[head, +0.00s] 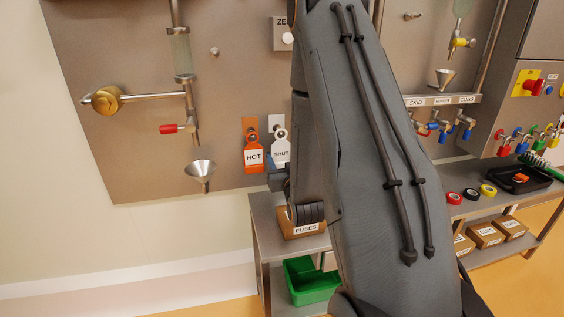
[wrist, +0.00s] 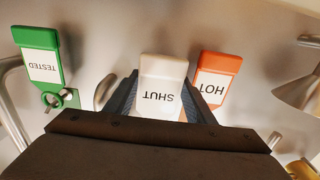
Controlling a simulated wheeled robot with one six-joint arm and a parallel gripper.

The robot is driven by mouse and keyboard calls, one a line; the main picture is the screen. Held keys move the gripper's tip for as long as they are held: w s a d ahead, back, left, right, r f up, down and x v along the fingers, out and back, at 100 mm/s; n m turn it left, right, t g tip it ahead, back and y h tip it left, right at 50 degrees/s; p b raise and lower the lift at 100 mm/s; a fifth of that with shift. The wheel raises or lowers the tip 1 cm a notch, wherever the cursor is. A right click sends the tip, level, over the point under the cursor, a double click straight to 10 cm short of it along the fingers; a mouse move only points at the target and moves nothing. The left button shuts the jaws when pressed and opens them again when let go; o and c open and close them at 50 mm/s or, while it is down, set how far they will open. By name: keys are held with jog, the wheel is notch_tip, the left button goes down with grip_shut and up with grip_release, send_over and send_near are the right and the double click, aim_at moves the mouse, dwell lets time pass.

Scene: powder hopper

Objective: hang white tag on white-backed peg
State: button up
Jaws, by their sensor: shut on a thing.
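The white SHUT tag (head: 281,154) is upright in front of the steel panel, directly right of the orange HOT tag (head: 254,157). My gripper (wrist: 158,105) is shut on the white tag (wrist: 161,85), one dark finger on each side; its lettering appears upside down in the wrist view. In the head view, the white backing (head: 277,126) shows just above and behind the tag's top. I cannot tell whether the peg passes through the tag's hole. In the wrist view the tag hides the peg. My arm covers the area right of the tag in the head view.
The orange HOT tag (wrist: 217,78) is close beside my gripper. A green TESTED tag (wrist: 40,62) hangs on the other side. A steel funnel (head: 200,172) juts out left of the tags. A bench with a FUSES box (head: 306,228) stands below.

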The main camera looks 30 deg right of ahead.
jog(key=shift+w+d, duration=0.15)
jog(key=shift+w, duration=0.35)
jog(key=shift+w+d+f+b, duration=0.2)
jog(key=shift+w+f+b, duration=0.3)
jog(key=shift+w, duration=0.15)
jog(key=o, duration=1.1)
